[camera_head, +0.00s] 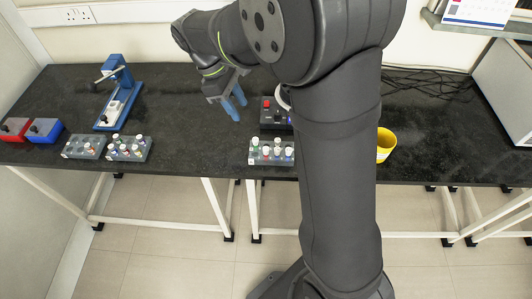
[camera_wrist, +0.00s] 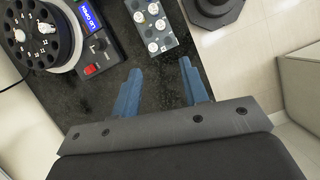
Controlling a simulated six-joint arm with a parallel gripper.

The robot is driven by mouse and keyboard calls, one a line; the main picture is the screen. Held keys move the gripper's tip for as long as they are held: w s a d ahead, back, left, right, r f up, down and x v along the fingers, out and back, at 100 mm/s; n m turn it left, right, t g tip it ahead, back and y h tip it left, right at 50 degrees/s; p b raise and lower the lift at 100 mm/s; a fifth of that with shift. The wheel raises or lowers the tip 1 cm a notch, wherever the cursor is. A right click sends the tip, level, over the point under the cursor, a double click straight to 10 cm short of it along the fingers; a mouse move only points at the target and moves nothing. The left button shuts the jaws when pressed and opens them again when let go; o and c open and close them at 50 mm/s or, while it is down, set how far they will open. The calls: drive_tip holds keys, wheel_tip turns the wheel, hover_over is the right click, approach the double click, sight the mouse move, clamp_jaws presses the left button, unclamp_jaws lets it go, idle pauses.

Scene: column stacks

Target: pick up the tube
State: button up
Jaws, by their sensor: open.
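Several capped tubes are in view, and I cannot tell which one the task means. In the wrist view a white-capped tube (camera_wrist: 47,28) sits in the black rotor (camera_wrist: 28,48) of a centrifuge. More white-capped tubes (camera_wrist: 153,9) stand in a grey rack (camera_wrist: 168,37) at the top middle. In the head view that rack (camera_head: 257,161) is at the table's front edge, partly behind my arm. My gripper (camera_head: 233,104) is above the table, left of the centrifuge. Its blue fingers (camera_wrist: 160,85) are apart with only bare black tabletop between them. It touches no tube.
The centrifuge (camera_head: 268,118) has a red switch and a lit display. Two more racks (camera_head: 84,147) (camera_head: 128,150), a blue stand device (camera_head: 118,75), and red (camera_head: 14,129) and blue (camera_head: 45,131) boxes are at left. A yellow cup (camera_head: 386,146) stands right of my arm. The middle-left tabletop is clear.

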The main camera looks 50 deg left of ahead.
hover_over(264, 148)
drive_tip(key=s+a, duration=0.1)
drive_tip(key=a, duration=0.1)
wheel_tip(264, 148, down, 11)
drive_tip(key=shift+x, duration=2.7)
drive_tip(key=shift+s+d, duration=0.1)
drive_tip(key=shift+d, duration=0.05)
clamp_jaws()
